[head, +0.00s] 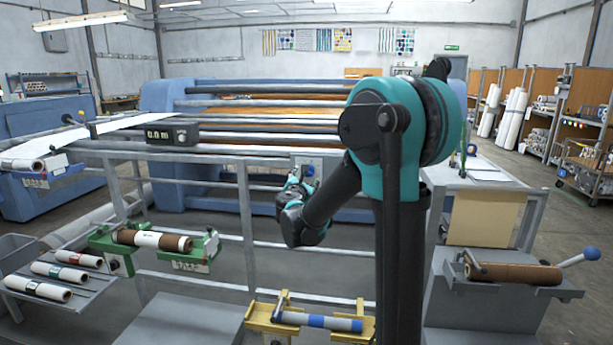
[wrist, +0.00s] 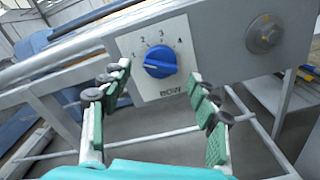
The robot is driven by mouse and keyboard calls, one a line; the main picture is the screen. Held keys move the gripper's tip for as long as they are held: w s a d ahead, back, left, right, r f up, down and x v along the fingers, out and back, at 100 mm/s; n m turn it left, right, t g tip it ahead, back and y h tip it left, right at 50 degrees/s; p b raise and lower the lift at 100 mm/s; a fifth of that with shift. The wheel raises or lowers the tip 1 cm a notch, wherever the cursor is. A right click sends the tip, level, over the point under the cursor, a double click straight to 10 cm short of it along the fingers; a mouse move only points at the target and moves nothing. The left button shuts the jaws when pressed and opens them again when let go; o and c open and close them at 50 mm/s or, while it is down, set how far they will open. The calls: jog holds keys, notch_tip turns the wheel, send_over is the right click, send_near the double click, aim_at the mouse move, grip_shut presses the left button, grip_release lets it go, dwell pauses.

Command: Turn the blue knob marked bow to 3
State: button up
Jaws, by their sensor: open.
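The blue knob (wrist: 160,62) sits on a white plate (wrist: 172,88) marked 1 to 4 and BOW, on a grey rail. A pale mark on the knob seems to point left, towards 1; it is small and I cannot be sure. The knob also shows in the head view (head: 309,171), just right of my gripper (head: 295,181). In the wrist view my gripper (wrist: 159,76) is open and empty. Its green-padded fingers stand either side of the knob, apart from it, in front of the plate.
A round grey fitting (wrist: 264,35) is on the rail right of the plate. A digital display box (head: 172,134) stands on the rail further left. A yellow cradle (head: 262,318) with a blue-banded roll and a green cradle (head: 112,246) lie below. Open space shows under the rail.

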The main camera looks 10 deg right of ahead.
jog(key=shift+x, duration=1.45)
jog(key=c, duration=1.2)
jog(key=shift+o, duration=0.2)
jog(key=shift+m, duration=0.3)
jog(key=shift+r+m, duration=0.1)
jog(key=shift+m, duration=7.4)
jog(key=shift+s, duration=0.1)
